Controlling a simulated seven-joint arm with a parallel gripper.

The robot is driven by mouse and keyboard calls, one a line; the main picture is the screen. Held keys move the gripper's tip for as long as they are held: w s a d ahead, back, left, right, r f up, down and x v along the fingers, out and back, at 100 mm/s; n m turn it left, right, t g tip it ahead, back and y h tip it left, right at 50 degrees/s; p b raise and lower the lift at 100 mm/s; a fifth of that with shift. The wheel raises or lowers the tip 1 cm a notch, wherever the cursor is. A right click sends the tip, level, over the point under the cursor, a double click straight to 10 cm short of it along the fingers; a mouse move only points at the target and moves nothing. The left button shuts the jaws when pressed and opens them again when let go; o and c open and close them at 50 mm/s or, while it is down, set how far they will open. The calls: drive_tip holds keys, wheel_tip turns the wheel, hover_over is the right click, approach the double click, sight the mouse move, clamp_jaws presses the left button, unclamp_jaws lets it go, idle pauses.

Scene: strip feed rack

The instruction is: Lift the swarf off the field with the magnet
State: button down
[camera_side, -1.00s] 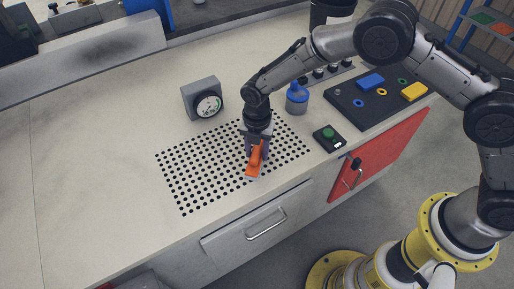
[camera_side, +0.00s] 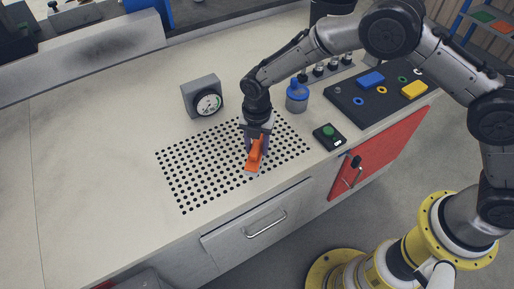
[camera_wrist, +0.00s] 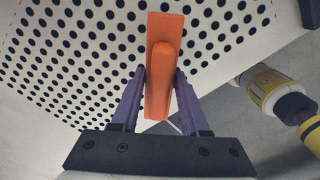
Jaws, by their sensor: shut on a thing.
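An orange magnet block with a raised grip (camera_side: 254,157) is held between the purple fingers of my gripper (camera_side: 257,143), over the front right part of the field. The field (camera_side: 205,176) is a grid of black dots on the pale bench top. In the wrist view the magnet (camera_wrist: 164,30) sits upright in the picture between the two fingers of my gripper (camera_wrist: 161,78), with the dotted field (camera_wrist: 70,50) behind it. I cannot tell whether the magnet touches the surface. I cannot make out any swarf; part of the field is hidden behind the magnet and gripper.
A grey dial gauge (camera_side: 202,98) stands behind the field. A blue-topped bottle (camera_side: 297,95) and a box with a green button (camera_side: 329,136) stand to the right. A dark board (camera_side: 375,97) with coloured parts lies further right. The bench left of the field is clear.

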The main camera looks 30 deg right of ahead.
drive_tip(key=shift+r, duration=3.35)
drive_tip(key=s+d+m, duration=0.3)
drive_tip(key=d+m, duration=0.8)
drive_tip(key=m, duration=0.2)
drive_tip(key=s+d+m, duration=0.2)
drive_tip(key=d+m, duration=0.9)
drive_tip(key=m, duration=0.3)
drive_tip(key=shift+s+d+f, duration=0.35)
drive_tip(key=shift+s+d, duration=0.05)
